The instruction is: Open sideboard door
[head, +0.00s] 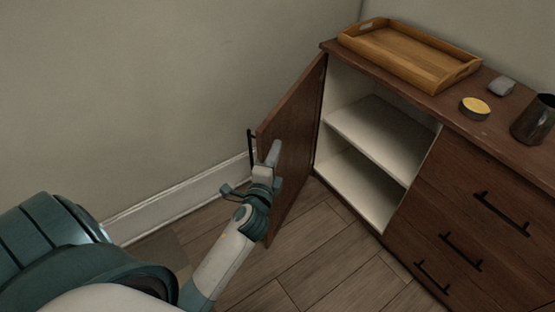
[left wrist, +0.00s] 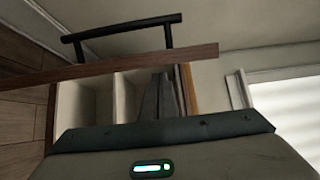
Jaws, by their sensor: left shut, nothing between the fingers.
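The brown sideboard (head: 465,165) stands at the right in the head view. Its left door (head: 300,130) stands wide open, swung out to the left, and shows a white, empty inside with one shelf (head: 380,137). The door's black bar handle (head: 250,147) is on its outer face; it also shows in the left wrist view (left wrist: 118,28). My left gripper (head: 272,155) is shut and empty, at the inner side of the door near its free edge. In the left wrist view its fingers (left wrist: 160,97) point toward the door's edge. I cannot tell whether they touch the door. My right gripper is not in view.
On the sideboard top are a wooden tray (head: 410,55), a yellow-topped round tin (head: 474,108), a small grey object (head: 502,86) and a dark mug (head: 535,120). Drawers with black handles (head: 501,213) are at the right. The wall and white baseboard (head: 175,208) lie behind the door.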

